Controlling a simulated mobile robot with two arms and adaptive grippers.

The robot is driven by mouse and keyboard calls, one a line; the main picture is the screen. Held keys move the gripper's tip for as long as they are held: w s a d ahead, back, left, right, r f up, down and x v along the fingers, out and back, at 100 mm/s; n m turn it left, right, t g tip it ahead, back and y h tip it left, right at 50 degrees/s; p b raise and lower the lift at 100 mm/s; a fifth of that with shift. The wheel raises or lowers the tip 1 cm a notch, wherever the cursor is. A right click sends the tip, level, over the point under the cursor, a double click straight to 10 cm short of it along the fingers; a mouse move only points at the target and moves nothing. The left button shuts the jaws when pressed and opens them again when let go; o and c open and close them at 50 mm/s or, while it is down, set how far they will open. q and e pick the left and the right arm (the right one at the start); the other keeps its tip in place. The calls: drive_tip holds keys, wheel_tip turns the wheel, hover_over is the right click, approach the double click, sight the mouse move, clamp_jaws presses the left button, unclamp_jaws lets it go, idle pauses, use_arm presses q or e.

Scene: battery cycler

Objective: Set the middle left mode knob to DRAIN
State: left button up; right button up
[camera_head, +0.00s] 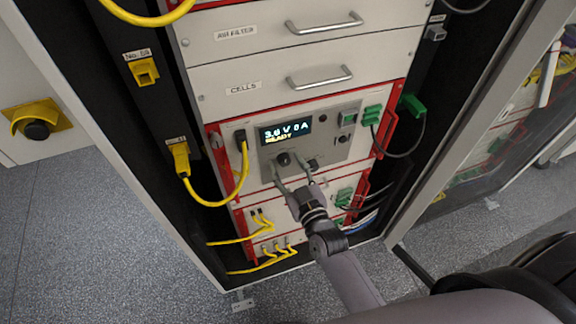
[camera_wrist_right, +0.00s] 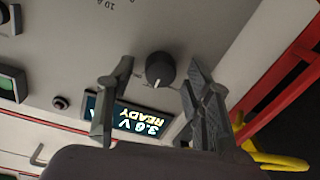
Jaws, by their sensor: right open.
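The left mode knob (camera_head: 283,158) is a round black knob with a pale pointer line, below the display on the grey cycler panel (camera_head: 338,148). It also shows in the right wrist view (camera_wrist_right: 160,70). My right gripper (camera_head: 290,170) is open, with one finger on each side of this knob. In the right wrist view the fingers (camera_wrist_right: 160,64) show gaps to the knob on both sides. A second dark control (camera_head: 313,165) sits to the right, partly hidden by a finger. My left gripper is out of view.
Yellow cables (camera_head: 243,175) hang left of the panel. Green connectors (camera_head: 372,115) with dark cables are on its right. Red brackets (camera_head: 388,122) edge the unit. Drawers with metal handles (camera_head: 320,77) are above. More yellow plugs (camera_head: 265,225) are below.

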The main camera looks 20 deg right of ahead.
drive_tip(key=shift+c, duration=0.6)
clamp_jaws()
drive_tip(key=shift+m, duration=0.3)
drive_tip(key=m+p, duration=0.1)
drive_tip(key=m, duration=0.2)
drive_tip(key=shift+m, duration=2.2)
drive_tip(key=shift+o, duration=0.6)
unclamp_jaws()
